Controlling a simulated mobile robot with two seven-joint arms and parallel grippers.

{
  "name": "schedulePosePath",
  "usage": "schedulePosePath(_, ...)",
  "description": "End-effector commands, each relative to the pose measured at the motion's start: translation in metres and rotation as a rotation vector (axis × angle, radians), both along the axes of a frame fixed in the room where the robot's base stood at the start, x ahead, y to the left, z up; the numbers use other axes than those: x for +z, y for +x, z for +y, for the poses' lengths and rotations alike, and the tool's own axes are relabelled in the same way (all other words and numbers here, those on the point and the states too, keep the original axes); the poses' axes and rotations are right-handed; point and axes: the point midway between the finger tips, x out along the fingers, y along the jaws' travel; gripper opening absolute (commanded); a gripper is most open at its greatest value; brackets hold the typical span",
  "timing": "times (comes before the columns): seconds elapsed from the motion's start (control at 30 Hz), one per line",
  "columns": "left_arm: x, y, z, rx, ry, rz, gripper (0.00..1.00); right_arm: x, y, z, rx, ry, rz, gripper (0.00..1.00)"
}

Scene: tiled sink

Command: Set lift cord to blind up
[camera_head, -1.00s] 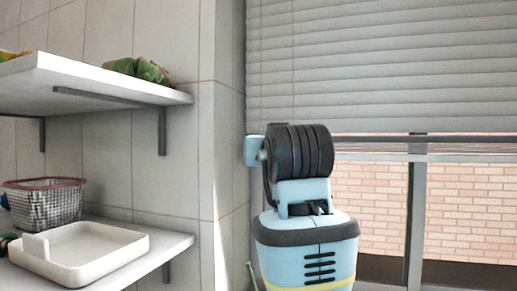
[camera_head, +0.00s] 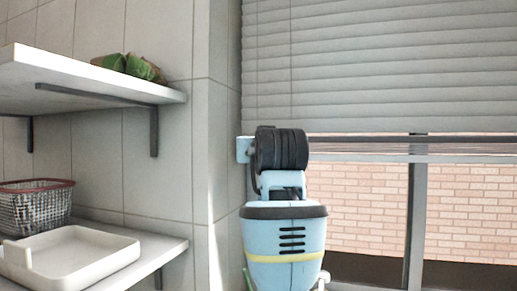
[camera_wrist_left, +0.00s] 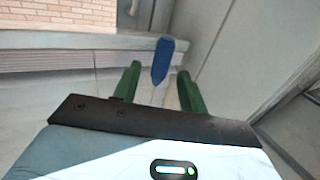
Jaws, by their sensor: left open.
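The grey slatted blind (camera_head: 380,70) hangs partly lowered over the window in the head view, its lower edge above the brick wall outside. In the left wrist view a blue tapered piece (camera_wrist_left: 162,60) shows between and just beyond the fingertips of my left gripper (camera_wrist_left: 158,72). It looks like the pull of the lift cord, but no cord can be made out. The two green fingers are apart, with the piece unclamped; whether either touches it I cannot tell. My arm stands in front of the window in the head view, and its gripper cannot be made out there. My right gripper is not in view.
At the left, an upper shelf (camera_head: 60,72) holds green packets (camera_head: 130,67). A lower shelf (camera_head: 165,250) holds a white tray (camera_head: 75,260) and a wire basket (camera_head: 35,207). A tiled wall corner (camera_head: 210,150) stands close to my arm. The window right of it is clear.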

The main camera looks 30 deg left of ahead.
Motion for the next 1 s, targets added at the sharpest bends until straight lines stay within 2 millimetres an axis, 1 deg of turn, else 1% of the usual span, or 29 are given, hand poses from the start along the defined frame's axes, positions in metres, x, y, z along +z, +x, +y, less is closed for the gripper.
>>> schedulePosePath(0.03,0.0011,0.0031,0.0037,0.001,0.001,0.001,0.42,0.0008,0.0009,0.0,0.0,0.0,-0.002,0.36)
schedulePosePath(0.2,0.0008,0.0097,0.0087,-0.001,0.0,-0.001,0.42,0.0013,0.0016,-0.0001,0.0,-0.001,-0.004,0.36)
schedulePosePath(0.43,0.0005,0.0104,0.0093,-0.001,-0.002,-0.001,0.42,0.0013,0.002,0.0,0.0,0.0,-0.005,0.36)
schedulePosePath(0.47,0.0005,0.0103,0.0092,-0.001,-0.002,-0.001,0.41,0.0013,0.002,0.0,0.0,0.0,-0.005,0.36)
schedulePosePath(0.77,0.0005,0.0102,0.0091,-0.001,-0.001,-0.001,0.02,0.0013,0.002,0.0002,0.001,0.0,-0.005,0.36)
schedulePosePath(0.8,0.0005,0.0102,0.0091,-0.001,-0.001,-0.001,0.0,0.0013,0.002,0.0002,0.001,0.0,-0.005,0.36)
schedulePosePath(1.0,0.0003,0.0103,0.009,-0.001,-0.001,-0.001,0.0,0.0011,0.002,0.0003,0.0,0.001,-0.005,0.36)
